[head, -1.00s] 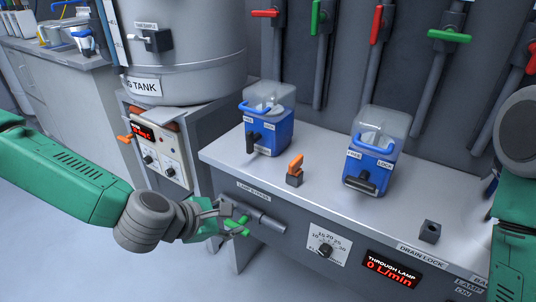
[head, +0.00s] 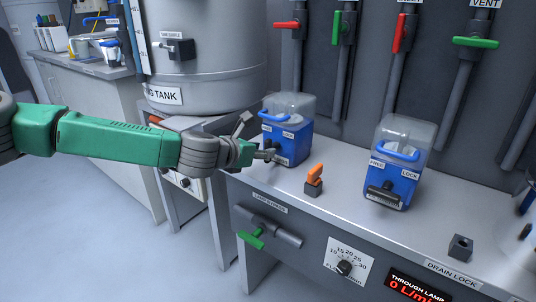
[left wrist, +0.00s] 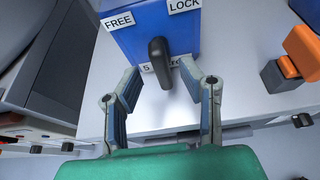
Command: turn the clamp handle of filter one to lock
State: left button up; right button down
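The left blue filter box (head: 296,142) has a clear lid and FREE and LOCK labels. I cannot read which number it bears. In the left wrist view its blue front (left wrist: 138,38) carries a black clamp handle (left wrist: 158,55), pointing down the picture between and below the two labels. My left gripper (head: 266,152) is at the front of this box. In the left wrist view my left gripper (left wrist: 162,78) is open, its fingers on either side of the handle's lower end, with gaps showing. In the head view the gripper partly hides the handle. My right gripper is out of view.
A second blue filter box (head: 398,170) stands to the right on the grey bench (head: 340,200). An orange switch (head: 315,178) sits between the boxes. A green-handled valve (head: 252,238) is below the bench edge, and the grey tank (head: 210,50) stands behind my left arm.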

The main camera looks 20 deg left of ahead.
pick_arm(q)
jog(key=shift+x, duration=1.5)
jog(key=shift+c, duration=0.3)
grip_shut()
